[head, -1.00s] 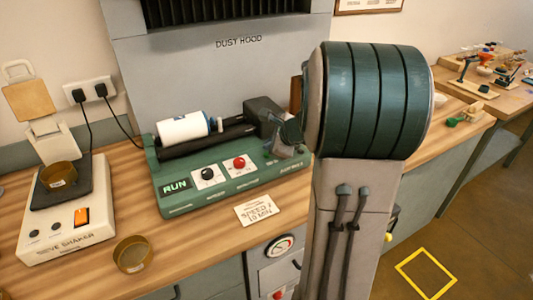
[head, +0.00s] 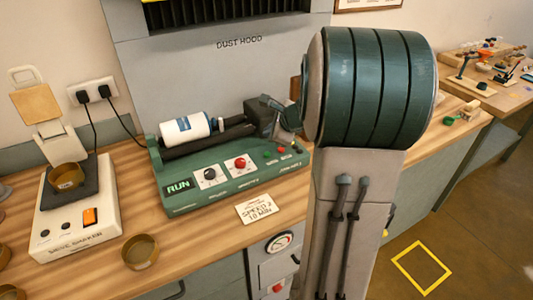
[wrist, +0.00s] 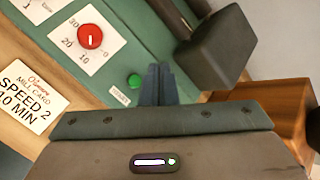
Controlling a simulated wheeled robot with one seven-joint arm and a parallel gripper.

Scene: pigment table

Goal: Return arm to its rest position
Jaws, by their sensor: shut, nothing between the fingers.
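My gripper (wrist: 158,84) is shut and empty in the wrist view, its two dark fingers together. Behind the fingertips is the green mill base with a red dial (wrist: 90,37) and a green button (wrist: 134,81). In the head view my arm stands large at right of centre and hides part of the bench. The gripper end shows only in part, left of the arm, over the right end of the green mill (head: 230,185). A white jar (head: 185,129) lies on its side on the mill's rollers.
A sieve shaker (head: 75,222) with a brass sieve (head: 66,177) stands at left. Another brass sieve (head: 140,252) sits on the bench. A "SPEED 2 10 MIN" card (head: 257,208) lies before the mill. The dust hood (head: 225,75) rises behind. A yellow square (head: 421,268) marks the floor.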

